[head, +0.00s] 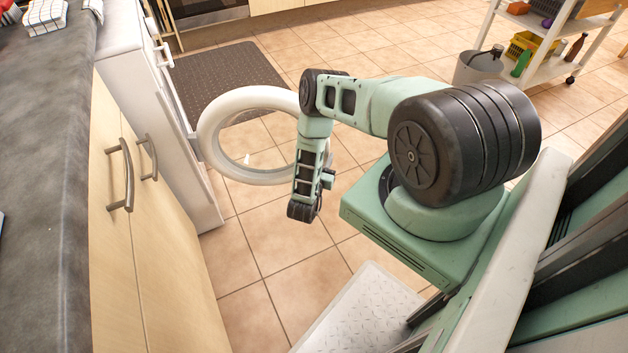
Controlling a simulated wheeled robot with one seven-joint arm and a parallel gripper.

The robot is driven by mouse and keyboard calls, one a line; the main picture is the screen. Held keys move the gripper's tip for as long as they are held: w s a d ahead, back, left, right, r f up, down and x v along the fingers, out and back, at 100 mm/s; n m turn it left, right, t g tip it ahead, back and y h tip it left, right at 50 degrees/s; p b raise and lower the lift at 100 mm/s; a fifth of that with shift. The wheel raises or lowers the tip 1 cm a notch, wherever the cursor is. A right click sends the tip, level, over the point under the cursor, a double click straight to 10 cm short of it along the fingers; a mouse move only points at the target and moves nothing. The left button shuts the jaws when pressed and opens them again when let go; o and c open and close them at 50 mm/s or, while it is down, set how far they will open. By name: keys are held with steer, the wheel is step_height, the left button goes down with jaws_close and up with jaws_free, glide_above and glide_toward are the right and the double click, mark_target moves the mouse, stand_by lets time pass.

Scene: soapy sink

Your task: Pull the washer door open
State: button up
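The washer (187,160) is the white machine in the counter row at the left. Its door (222,112) is a white ring with a clear middle. It stands swung out from the washer's front, over the floor, with a wide angle between them. My arm reaches down in front of the door's right part and hides some of the ring. The arm's end is a dark wrist at the ring's right side. My gripper's fingers cannot be made out there, so I cannot tell whether they are open or shut, or touching the door.
Wooden cabinets (170,260) with metal handles and a dark countertop (45,150) run along the left. A dark mat (225,75) lies behind the door. A grey bin (477,68) and a white cart (545,70) stand at the back right. Tiled floor (240,270) is clear below the door.

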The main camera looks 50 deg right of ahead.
steer(key=p+v, duration=0.2)
steer(key=v, duration=1.3)
steer(key=shift+a, duration=0.1)
